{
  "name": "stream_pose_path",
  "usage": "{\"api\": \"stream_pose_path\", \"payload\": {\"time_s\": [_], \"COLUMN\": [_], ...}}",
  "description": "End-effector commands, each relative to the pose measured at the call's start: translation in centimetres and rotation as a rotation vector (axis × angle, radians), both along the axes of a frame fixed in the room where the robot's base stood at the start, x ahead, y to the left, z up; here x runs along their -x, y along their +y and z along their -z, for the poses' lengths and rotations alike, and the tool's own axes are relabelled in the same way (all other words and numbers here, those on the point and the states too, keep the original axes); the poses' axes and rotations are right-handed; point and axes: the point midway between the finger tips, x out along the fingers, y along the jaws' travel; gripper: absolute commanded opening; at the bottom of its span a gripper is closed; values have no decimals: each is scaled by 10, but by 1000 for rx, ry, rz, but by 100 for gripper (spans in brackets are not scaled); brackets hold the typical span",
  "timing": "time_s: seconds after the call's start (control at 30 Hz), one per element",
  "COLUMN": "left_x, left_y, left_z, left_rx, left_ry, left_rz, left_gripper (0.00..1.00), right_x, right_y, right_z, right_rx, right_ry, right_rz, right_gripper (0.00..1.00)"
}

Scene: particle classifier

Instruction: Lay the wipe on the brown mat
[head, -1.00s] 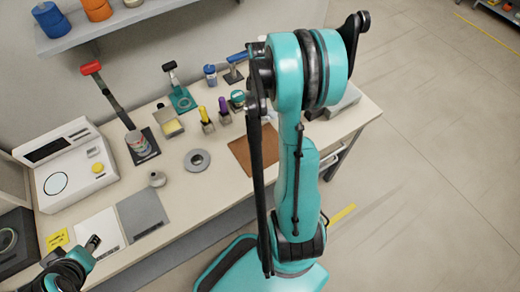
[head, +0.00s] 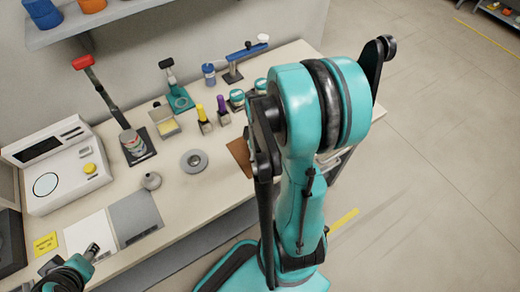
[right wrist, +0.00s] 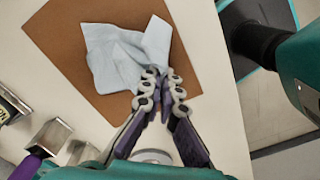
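In the right wrist view the brown mat (right wrist: 68,38) lies on the bench, with the crumpled pale blue wipe (right wrist: 115,52) over its middle. My right gripper (right wrist: 163,78) is at the wipe's lower right edge. Its fingertips are close together with a narrow gap showing, and I cannot tell whether they pinch the cloth. I also cannot tell whether all of the wipe rests flat on the mat. In the head view my right arm covers most of the mat (head: 240,154) and hides the wipe. My left gripper (head: 93,250) is at the lower left, above the bench's front edge.
A grey ring-shaped disc (head: 194,161) and small bottles (head: 204,120) stand left of the mat. A white instrument (head: 60,165) is at the far left, with white and grey plates (head: 135,217) in front. The bench's right edge is close to the mat.

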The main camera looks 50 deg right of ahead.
Motion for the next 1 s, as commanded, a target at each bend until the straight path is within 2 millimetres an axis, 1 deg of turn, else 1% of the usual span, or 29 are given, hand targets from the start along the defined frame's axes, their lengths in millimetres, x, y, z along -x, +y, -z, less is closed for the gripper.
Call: {"api": "stream_pose_path", "payload": {"time_s": [0.27, 0.3, 0.37, 0.4, 0.43, 0.77, 0.87, 1.0], "left_x": [0, 0, 0, 0, 0, 0, 0, 0], "left_y": [0, 0, 0, 0, 0, 0, 0, 0], "left_z": [0, 0, 0, 0, 0, -1, -6, -18], "left_rx": [0, 0, 0, 0, 0, 0, 0, 0], "left_ry": [0, 0, 0, 0, 0, 0, 0, 0], "left_rz": [0, 0, 0, 0, 0, 0, 0, 0], "left_gripper": [40, 40, 40, 40, 40, 40, 40, 40], "right_x": [1, 1, 1, 1, 1, 1, 2, 5], "right_y": [1, 1, 1, 1, 1, 1, 2, 6], "right_z": [0, 0, 0, 0, 0, 0, -6, -21], "right_rx": [0, 0, 0, 0, 0, 0, 0, 0], "right_ry": [0, 0, 0, 0, 0, 0, 0, 0], "right_rz": [0, 0, 0, 0, 0, 0, 0, -1], "right_gripper": [0, 14, 30, 40, 43, 43, 43, 43]}}
